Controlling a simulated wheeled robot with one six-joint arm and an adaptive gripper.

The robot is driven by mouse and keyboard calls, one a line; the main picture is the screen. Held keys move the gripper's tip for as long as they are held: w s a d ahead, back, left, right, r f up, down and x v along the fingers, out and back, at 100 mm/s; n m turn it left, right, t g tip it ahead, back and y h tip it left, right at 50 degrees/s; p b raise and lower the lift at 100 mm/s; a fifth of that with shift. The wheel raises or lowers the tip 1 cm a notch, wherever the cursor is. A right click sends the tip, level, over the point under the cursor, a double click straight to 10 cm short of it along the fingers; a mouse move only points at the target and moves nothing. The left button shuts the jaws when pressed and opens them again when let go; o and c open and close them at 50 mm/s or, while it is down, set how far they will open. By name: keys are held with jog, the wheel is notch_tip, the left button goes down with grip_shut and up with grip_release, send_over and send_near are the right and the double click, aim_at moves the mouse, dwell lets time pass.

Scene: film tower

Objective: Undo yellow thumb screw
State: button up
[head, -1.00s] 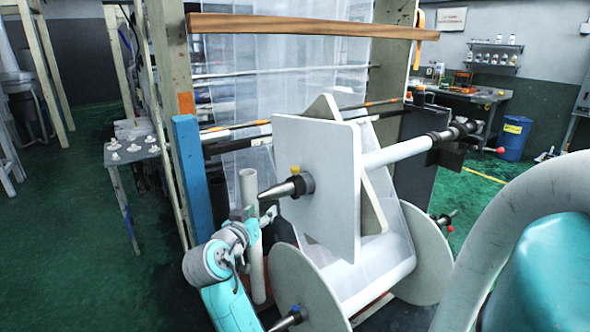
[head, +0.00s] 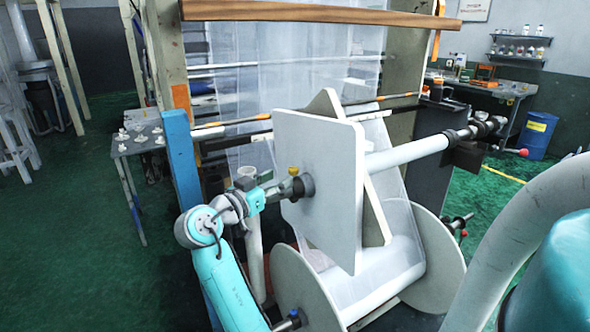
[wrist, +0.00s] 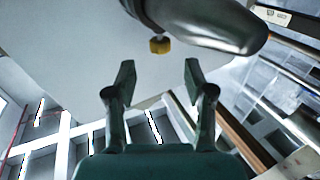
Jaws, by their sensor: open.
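The yellow thumb screw (head: 293,171) sits on the collar of the cone-tipped shaft end, in front of the upper white square plate (head: 325,170). In the wrist view the yellow screw (wrist: 160,45) hangs from the dark metal cone (wrist: 205,22) near the top middle. My gripper (head: 278,190) is beside the cone in the head view and covers much of it. In the wrist view my gripper (wrist: 158,72) is open and empty. Its two fingers point toward the screw, which lies beyond and between the tips, apart from them.
A long white roller shaft (head: 410,153) runs right from the plates. Large round discs (head: 300,285) of a lower roll stand below. A blue post (head: 182,160) and a small table (head: 135,143) are at the left. Green floor (head: 75,220) is open there.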

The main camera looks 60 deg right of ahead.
aim_at(290, 171)
jog(key=d, duration=0.5)
jog(key=s+d, duration=0.1)
jog(key=d, duration=0.1)
jog(key=shift+d, duration=0.2)
grip_shut()
